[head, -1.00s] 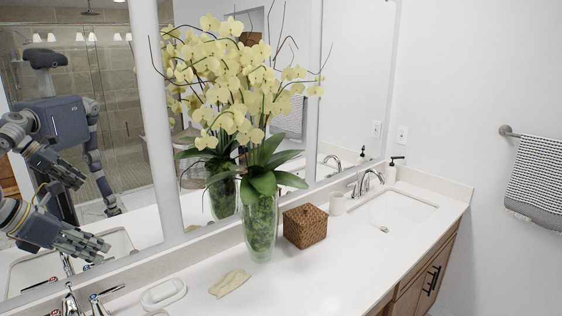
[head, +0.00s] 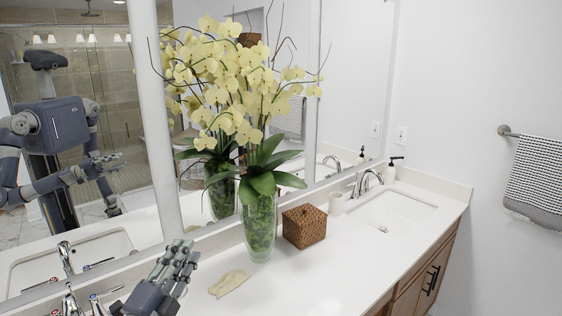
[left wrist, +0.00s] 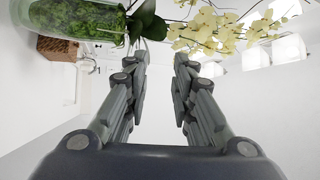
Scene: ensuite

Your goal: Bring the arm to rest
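My left gripper (head: 180,262) comes in low over the counter at the left in the head view, beside a beige folded cloth (head: 229,283). In the left wrist view its two fingers (left wrist: 160,75) stand apart with an empty gap between them, so it is open and holds nothing. The gripper covers the part of the counter beneath it in the head view. My right gripper does not show directly. The mirror reflects my body and arms, with one arm hanging down, but its hand is too small to read.
A glass vase (head: 260,228) with yellow orchids stands near the gripper. A near faucet (head: 70,300) is left of the gripper. The front counter is clear.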

